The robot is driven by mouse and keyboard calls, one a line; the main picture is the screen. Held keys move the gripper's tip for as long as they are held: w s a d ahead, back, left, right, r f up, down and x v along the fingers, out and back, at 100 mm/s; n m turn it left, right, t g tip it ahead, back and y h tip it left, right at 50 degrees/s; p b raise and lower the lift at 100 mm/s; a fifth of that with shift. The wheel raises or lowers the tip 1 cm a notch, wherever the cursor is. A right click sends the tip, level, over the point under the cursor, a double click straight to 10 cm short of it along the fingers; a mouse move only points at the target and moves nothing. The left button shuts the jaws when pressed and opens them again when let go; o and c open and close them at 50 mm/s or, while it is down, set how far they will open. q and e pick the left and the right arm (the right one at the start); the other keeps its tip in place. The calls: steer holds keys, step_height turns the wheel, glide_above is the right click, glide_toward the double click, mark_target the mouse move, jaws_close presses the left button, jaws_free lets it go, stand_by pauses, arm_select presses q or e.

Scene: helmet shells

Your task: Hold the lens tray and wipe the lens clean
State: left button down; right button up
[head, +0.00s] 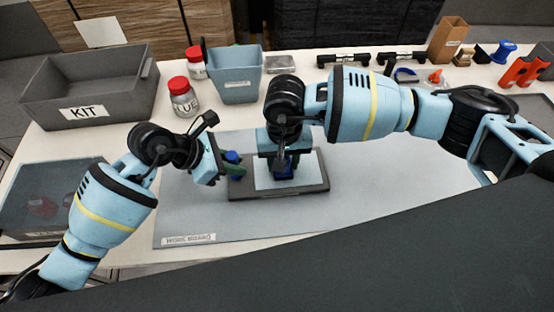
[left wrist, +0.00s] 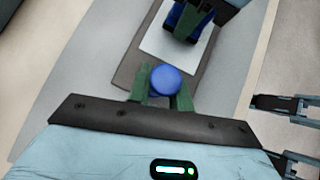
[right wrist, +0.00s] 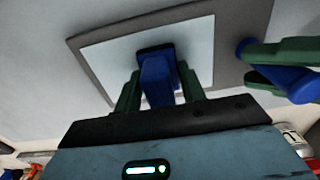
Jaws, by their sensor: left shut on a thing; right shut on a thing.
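The dark lens tray (head: 243,191) lies flat on the grey mat and holds a pale, square lens (head: 308,172). My left gripper (head: 233,168) is shut on a round blue knob (left wrist: 166,82) at the tray's left side; its green fingers are on both sides of the knob. My right gripper (head: 283,163) points down over the lens, shut on a blue wiper (right wrist: 158,82) with a dark foot. The foot appears to rest on the lens (right wrist: 103,66); exact contact is hard to tell. The right gripper hides part of the lens in the head view.
A grey KIT bin (head: 85,85) stands at back left, near red-lidded jars (head: 183,98) and a blue bin (head: 235,80). A clear-lidded box (head: 45,195) is at left. Tools and orange parts (head: 525,70) line the back right. The mat (head: 195,220) is otherwise clear.

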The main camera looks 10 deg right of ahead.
mark_target(302, 168)
steer(key=shift+s+d, duration=0.2)
steer(key=shift+d, duration=1.05)
steer(key=shift+s+d, duration=0.15)
steer(key=shift+d, duration=1.05)
steer(key=shift+w+a, duration=0.2)
steer(key=shift+a, duration=1.5)
steer(key=shift+r, duration=3.5)
arm_select(q)
steer(key=c, duration=1.2)
jaws_free()
